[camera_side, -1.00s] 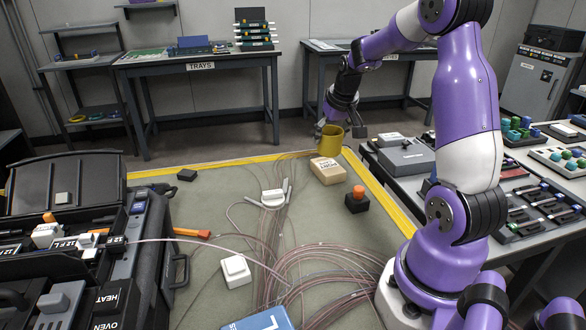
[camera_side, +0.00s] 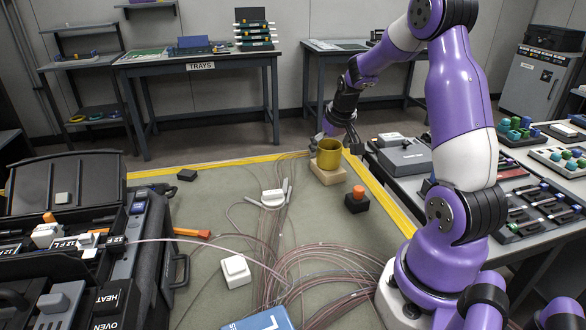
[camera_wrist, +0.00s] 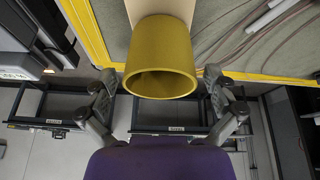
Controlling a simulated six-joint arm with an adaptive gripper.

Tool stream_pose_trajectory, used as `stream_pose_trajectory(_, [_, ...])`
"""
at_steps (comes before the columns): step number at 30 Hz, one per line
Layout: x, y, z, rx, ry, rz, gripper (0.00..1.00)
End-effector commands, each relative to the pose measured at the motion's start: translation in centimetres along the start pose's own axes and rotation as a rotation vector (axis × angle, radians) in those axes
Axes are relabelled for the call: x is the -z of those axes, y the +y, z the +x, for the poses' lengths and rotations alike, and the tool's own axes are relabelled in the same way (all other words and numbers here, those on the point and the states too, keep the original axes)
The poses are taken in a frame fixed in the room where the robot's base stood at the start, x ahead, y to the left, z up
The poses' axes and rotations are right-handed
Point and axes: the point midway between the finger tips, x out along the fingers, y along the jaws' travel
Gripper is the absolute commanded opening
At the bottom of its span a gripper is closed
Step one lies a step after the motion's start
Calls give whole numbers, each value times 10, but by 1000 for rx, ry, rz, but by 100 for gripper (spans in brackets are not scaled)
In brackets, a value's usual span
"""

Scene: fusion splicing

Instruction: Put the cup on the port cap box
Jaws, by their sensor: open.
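The yellow-olive cup (camera_side: 328,153) stands upright on the tan port cap box (camera_side: 326,174) near the far right corner of the mat. The box's label is hidden from view in the side view. My gripper (camera_side: 339,140) is open around the cup from behind. In the wrist view the cup (camera_wrist: 161,58) shows between the spread fingers of my gripper (camera_wrist: 160,92), with gaps on both sides. A pale strip of the box (camera_wrist: 150,8) shows beyond the cup.
A black block with an orange-red top (camera_side: 356,199) stands just right of the box. A white device (camera_side: 272,196) and cables lie to the left. A grey unit (camera_side: 404,157) sits on the right-hand table. The mat's far left is mostly clear.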

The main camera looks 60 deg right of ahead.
Motion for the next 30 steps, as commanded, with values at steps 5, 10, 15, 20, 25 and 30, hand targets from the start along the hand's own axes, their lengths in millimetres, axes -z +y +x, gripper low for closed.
stream_pose_trajectory(5, [2, 0, -4, 0, 3, 0, 100])
stream_pose_trajectory(10, [2, 0, -31, -1, 6, 0, 100])
stream_pose_trajectory(15, [3, 0, -72, -1, 8, 0, 100])
stream_pose_trajectory(20, [2, 0, -104, -1, 6, 0, 100])
stream_pose_trajectory(25, [0, -4, -122, 4, 4, -8, 100])
stream_pose_trajectory(30, [-27, -63, -154, 75, 37, -151, 100])
